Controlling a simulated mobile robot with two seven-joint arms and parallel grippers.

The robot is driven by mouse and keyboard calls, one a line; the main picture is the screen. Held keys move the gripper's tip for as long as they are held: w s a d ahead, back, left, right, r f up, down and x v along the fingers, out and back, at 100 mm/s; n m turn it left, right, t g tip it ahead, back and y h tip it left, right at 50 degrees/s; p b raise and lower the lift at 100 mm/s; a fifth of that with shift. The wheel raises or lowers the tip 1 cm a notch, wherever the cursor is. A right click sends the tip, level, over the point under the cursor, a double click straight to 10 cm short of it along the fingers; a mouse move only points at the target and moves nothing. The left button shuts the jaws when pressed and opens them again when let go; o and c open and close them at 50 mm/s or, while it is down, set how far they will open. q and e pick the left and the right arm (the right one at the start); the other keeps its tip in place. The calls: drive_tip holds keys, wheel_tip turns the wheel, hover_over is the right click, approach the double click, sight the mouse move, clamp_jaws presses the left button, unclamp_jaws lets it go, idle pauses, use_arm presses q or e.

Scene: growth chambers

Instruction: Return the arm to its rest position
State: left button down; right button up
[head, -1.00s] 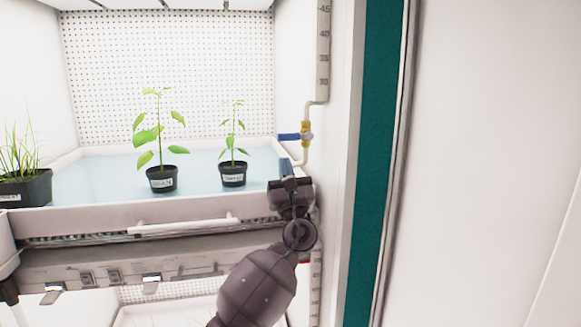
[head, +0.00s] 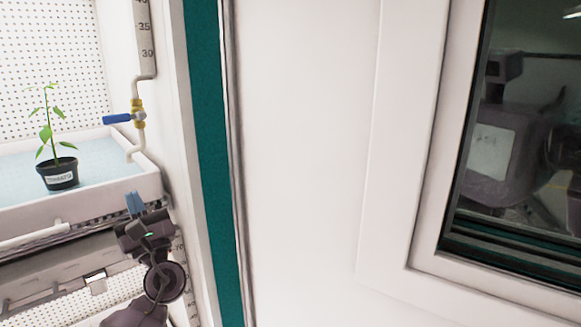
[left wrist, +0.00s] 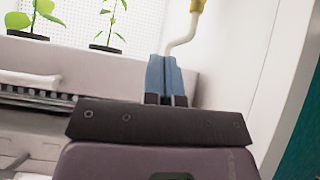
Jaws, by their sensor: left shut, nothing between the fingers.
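My left gripper (head: 135,203) is low in the head view, in front of the right corner of the white tray (head: 95,208). Its two blue fingers are together with nothing between them, and they also show in the left wrist view (left wrist: 165,76). The fingertips point up, below the spout of the valve pipe. I cannot tell whether they touch the tray. My right gripper is in neither view.
A potted plant (head: 58,172) stands in the tray. A blue-handled valve (head: 118,118) is on the pipe at the right chamber wall. A teal door seal (head: 207,120) and a white door (head: 300,150) with a dark window (head: 505,140) lie to the right.

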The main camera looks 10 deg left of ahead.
use_arm(q)
drive_tip(key=s+f+n+g+h, duration=0.1)
drive_tip(key=s+f+n+h, duration=0.2)
drive_tip(key=f, duration=0.6)
drive_tip(key=s+d+f+n+h, duration=0.1)
drive_tip(key=f+n+h, duration=0.1)
drive_tip(key=f+h, duration=0.6)
drive_tip(key=s+f+n+g+h, duration=0.1)
drive_tip(key=s+f+n+h, duration=0.15)
drive_tip(key=f, duration=0.85)
drive_tip(key=s+d+f+n+g+h, duration=0.2)
drive_tip(key=s+d+f+n+h, duration=0.1)
drive_tip(key=s+f+n, duration=0.4)
drive_tip(key=s+d+f+n+g+h, duration=0.1)
drive_tip(key=s+d+f+n+h, duration=0.2)
drive_tip(key=s+d+f+n, duration=0.2)
drive_tip(key=s+f+n, duration=0.3)
drive_tip(key=s+n, duration=0.1)
drive_tip(key=s, duration=0.3)
drive_tip(key=shift+s+n+g+h, duration=0.15)
drive_tip(key=shift+n+g+h, duration=0.2)
drive_tip(key=shift+g, duration=0.05)
drive_tip(key=shift+f, duration=0.1)
